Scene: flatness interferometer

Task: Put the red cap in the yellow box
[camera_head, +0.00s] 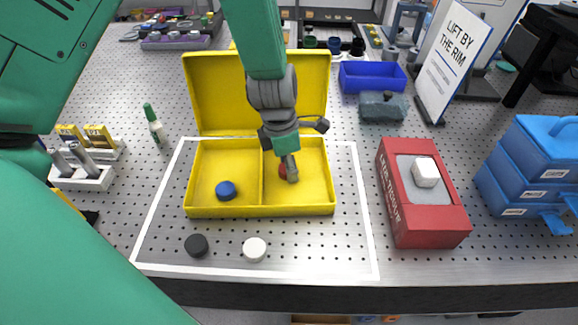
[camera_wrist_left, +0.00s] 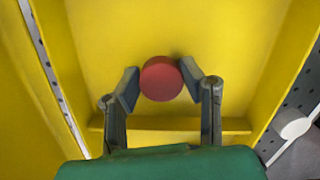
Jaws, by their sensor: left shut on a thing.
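The yellow box (camera_head: 262,210) stands open on the table with its lid raised at the back. A divider splits it into two compartments. The red cap (camera_head: 283,171) is in the right compartment, partly hidden behind my fingers. In the left wrist view the red cap (camera_wrist_left: 161,79) sits between the two fingertips, over the yellow floor. My left gripper (camera_head: 289,170) reaches down into the right compartment and is shut on the red cap. Whether the cap touches the floor I cannot tell. A blue cap (camera_head: 226,190) lies in the left compartment. My right gripper is not in view.
A black cap (camera_head: 196,245) and a white cap (camera_head: 255,249) lie in front of the box, inside a white outline. A red box with a white block (camera_head: 426,172) stands to the right, with blue cases (camera_head: 530,170) beyond.

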